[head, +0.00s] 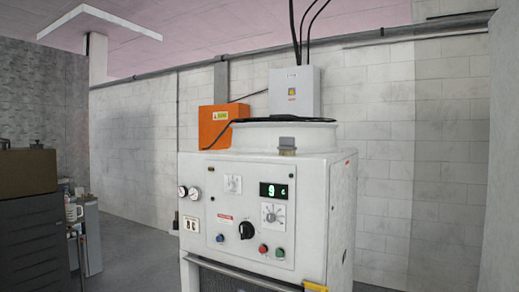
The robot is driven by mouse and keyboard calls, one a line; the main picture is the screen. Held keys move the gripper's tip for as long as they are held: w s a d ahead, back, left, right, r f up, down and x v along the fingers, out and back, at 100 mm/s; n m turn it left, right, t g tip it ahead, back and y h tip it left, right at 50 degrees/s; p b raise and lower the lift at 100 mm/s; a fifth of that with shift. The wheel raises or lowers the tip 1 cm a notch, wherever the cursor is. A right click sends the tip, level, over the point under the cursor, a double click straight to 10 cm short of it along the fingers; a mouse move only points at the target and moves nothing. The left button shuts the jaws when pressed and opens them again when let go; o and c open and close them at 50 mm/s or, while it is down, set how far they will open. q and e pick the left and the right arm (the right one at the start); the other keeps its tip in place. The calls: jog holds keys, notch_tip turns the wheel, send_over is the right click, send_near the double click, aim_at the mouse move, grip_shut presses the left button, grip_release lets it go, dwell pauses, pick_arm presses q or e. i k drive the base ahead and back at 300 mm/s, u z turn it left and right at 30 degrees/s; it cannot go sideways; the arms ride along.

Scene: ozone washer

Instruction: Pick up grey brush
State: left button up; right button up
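No object in the head view is clearly a grey brush. A small grey block (287,143) with a tan lower edge sits at the front of the round top of the white washer (343,215); I cannot tell whether it is a brush or a latch. The washer's front panel has gauges, knobs, coloured buttons and a lit green display (273,190). Neither of my grippers is in view.
An orange box (213,127) and a grey electrical box (294,91) are behind the washer. At left stand a dark drawer cabinet (38,220) and a small bench with a white mug (72,212). Open grey floor (140,250) lies between the bench and washer.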

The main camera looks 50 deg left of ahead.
aim_at(287, 147)
jog(key=k, duration=0.2)
jog(key=u, duration=0.95)
